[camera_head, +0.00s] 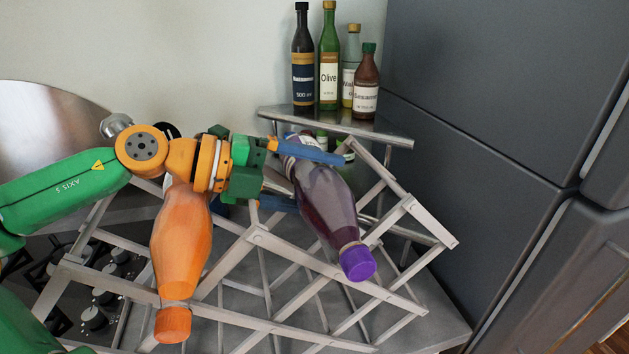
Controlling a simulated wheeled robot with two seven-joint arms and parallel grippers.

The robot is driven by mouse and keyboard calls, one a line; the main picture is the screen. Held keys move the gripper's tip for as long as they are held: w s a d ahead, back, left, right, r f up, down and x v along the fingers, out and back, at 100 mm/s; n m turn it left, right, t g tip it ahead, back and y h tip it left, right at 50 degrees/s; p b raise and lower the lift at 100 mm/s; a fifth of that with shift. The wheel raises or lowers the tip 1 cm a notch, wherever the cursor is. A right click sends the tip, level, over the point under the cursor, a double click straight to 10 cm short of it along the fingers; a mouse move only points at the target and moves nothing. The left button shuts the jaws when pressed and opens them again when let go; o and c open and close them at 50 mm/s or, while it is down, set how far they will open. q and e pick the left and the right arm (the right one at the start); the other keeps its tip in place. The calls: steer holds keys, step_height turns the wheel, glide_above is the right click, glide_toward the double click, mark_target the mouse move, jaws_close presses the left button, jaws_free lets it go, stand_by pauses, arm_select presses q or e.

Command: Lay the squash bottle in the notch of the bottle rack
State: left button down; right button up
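The squash bottle, which I take to be the dark purple bottle (325,205) with the purple cap, is tilted, its cap towards me and lower right. My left gripper (300,178) reaches in from the left near the bottle's base. One blue finger crosses its upper side and the other passes behind it, so it appears gripped. The bottle rack (285,327) is a pale lattice of crossed bars. The bottle's neck and cap overlap its right-hand bars; whether it touches them I cannot tell. My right gripper is not in view.
An orange bottle (182,240) lies in the rack's left part, cap towards me, partly hidden by my arm. Several bottles, including a green olive bottle (328,60), stand on a metal shelf (385,131) behind. A grey cabinet (480,100) closes off the right.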

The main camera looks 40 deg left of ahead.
mark_target(311, 163)
arm_select(q)
steer(key=shift+r, duration=0.1)
jaws_free()
steer(key=shift+s, duration=0.1)
step_height(311, 163, up, 3)
steer(key=shift+a+f+p, duration=0.1)
steer(key=shift+p, duration=0.4)
steer(key=s+r, duration=0.1)
steer(key=r, duration=0.1)
steer(key=s+d+r, duration=0.1)
steer(key=s+d+r+b, duration=0.1)
steer(key=s+r, duration=0.1)
steer(key=shift+d+r, duration=0.2)
steer(key=shift+r, duration=0.1)
steer(key=s+d+r+b, duration=0.2)
steer(key=s+d+r, duration=0.2)
steer(key=s, duration=0.4)
steer(key=shift+d+r+b, duration=0.3)
steer(key=shift+d+b, duration=0.05)
steer(key=shift+d, duration=0.25)
